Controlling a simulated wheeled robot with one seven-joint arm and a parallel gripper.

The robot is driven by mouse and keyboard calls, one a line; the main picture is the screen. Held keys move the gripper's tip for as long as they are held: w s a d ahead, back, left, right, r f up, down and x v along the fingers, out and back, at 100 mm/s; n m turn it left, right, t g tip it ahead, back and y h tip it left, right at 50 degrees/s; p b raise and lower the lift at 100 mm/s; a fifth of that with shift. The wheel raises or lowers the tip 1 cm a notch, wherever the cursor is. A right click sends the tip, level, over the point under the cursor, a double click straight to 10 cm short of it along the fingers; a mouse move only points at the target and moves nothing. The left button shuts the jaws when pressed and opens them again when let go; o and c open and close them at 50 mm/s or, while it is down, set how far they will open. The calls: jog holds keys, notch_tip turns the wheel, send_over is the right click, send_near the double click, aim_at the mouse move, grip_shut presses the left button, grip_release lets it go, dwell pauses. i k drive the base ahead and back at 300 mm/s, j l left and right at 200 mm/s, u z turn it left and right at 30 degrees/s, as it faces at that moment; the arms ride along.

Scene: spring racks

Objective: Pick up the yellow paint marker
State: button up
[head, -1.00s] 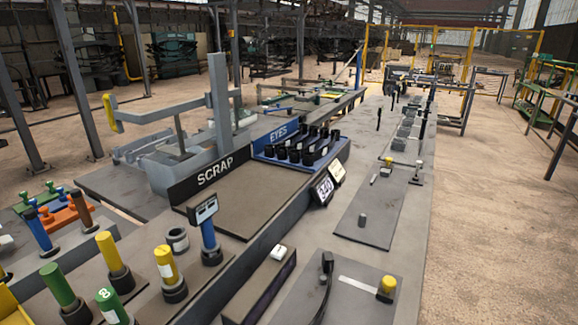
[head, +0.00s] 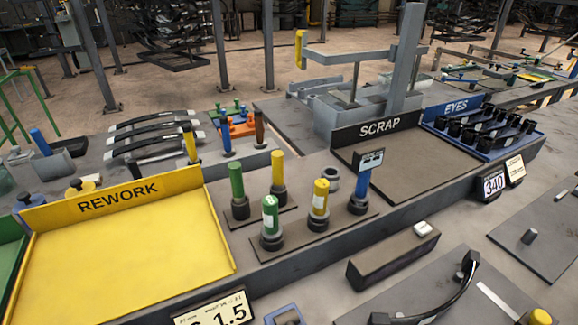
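Two yellow cylinders that could be the yellow paint marker stand upright in dark round holders on a grey plate, in the middle of the head view. One is plain yellow (head: 278,168). The other, nearer and to the right, is yellow with a pale band (head: 320,196). I cannot tell for sure which is the marker. A plain green cylinder (head: 237,180) and a green one with a white label (head: 270,213) stand beside them in similar holders. Another yellow upright piece (head: 190,145) stands farther back left. My gripper is not in view.
The yellow REWORK tray (head: 120,255) is at left. The SCRAP tray (head: 415,170) and blue EYES rack (head: 500,150) are at right. A blue post with a display (head: 363,185) and an empty-looking dark ring (head: 331,178) stand close to the cylinders. A dark block (head: 390,262) lies in front.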

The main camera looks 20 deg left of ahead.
aim_at(277, 157)
jog(key=i+l+u, duration=0.15)
jog(key=l+u, duration=0.6)
jog(key=l, duration=0.3)
jog(key=i+l+u, duration=0.1)
jog(key=l+u, duration=0.3)
jog(key=l, duration=0.2)
jog(key=k+l+u, duration=0.1)
jog(key=l+u, duration=0.25)
jog(key=l, duration=0.15)
